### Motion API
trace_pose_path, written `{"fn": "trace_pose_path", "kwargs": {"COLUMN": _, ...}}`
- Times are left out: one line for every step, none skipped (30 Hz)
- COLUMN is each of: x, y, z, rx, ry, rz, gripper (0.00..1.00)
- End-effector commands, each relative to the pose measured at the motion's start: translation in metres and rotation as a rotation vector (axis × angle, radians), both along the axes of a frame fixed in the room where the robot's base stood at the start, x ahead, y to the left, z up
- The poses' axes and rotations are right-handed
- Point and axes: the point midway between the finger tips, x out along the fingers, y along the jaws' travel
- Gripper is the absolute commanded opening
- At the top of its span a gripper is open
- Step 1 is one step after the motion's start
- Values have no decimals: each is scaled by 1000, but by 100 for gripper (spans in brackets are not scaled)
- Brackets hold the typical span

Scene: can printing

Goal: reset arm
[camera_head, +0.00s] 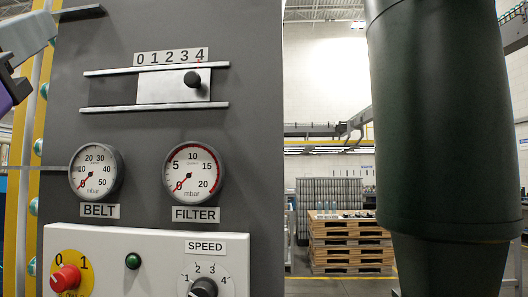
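A pale grey part with dark and purple pieces (22,38) cuts into the upper left edge. It may belong to my arm, but I cannot tell. The dark grey machine panel (130,125) fills the left half. Its metal slide plate (160,89) has a black knob (192,79) below the 4 of the 0 to 4 scale. The BELT gauge (94,170) and FILTER gauge (193,170) both have needles near 0.
A white control box (140,245) carries a red rotary switch (65,278), a green button (133,261) and a black SPEED knob (203,288). A large dark green cylinder (445,120) stands at the right. Wooden pallets (347,245) are stacked behind, on open floor.

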Motion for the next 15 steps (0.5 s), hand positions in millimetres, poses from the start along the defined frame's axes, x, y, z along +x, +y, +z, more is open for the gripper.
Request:
{"fn": "trace_pose_path", "kwargs": {"x": 10, "y": 4, "z": -24, "rx": -22, "ry": 5, "rz": 19, "gripper": 47}}
{"fn": "trace_pose_path", "kwargs": {"x": 15, "y": 5, "z": -36, "rx": -33, "ry": 4, "rz": 32, "gripper": 47}}
{"fn": "trace_pose_path", "kwargs": {"x": 20, "y": 6, "z": -53, "rx": -46, "ry": 3, "rz": 51, "gripper": 47}}
{"fn": "trace_pose_path", "kwargs": {"x": 25, "y": 6, "z": -67, "rx": -55, "ry": 5, "rz": 64, "gripper": 47}}
{"fn": "trace_pose_path", "kwargs": {"x": 29, "y": 6, "z": -80, "rx": -62, "ry": 7, "rz": 76, "gripper": 47}}
{"fn": "trace_pose_path", "kwargs": {"x": 34, "y": 4, "z": -97, "rx": -71, "ry": 10, "rz": 91, "gripper": 47}}
{"fn": "trace_pose_path", "kwargs": {"x": 38, "y": 3, "z": -110, "rx": -78, "ry": 14, "rz": 102, "gripper": 47}}
{"fn": "trace_pose_path", "kwargs": {"x": 41, "y": 1, "z": -124, "rx": -84, "ry": 19, "rz": 113, "gripper": 47}}
{"fn": "trace_pose_path", "kwargs": {"x": 45, "y": -3, "z": -141, "rx": -89, "ry": 26, "rz": 126, "gripper": 47}}
{"fn": "trace_pose_path", "kwargs": {"x": 49, "y": -6, "z": -155, "rx": -93, "ry": 32, "rz": 133, "gripper": 47}}
{"fn": "trace_pose_path", "kwargs": {"x": 51, "y": -9, "z": -168, "rx": -95, "ry": 40, "rz": 142, "gripper": 47}}
{"fn": "trace_pose_path", "kwargs": {"x": 55, "y": -15, "z": -185, "rx": -99, "ry": 50, "rz": 152, "gripper": 47}}
{"fn": "trace_pose_path", "kwargs": {"x": 57, "y": -19, "z": -198, "rx": -100, "ry": 57, "rz": 159, "gripper": 47}}
{"fn": "trace_pose_path", "kwargs": {"x": 59, "y": -24, "z": -211, "rx": -102, "ry": 66, "rz": 166, "gripper": 47}}
{"fn": "trace_pose_path", "kwargs": {"x": 62, "y": -31, "z": -228, "rx": -102, "ry": 77, "rz": 172, "gripper": 47}}
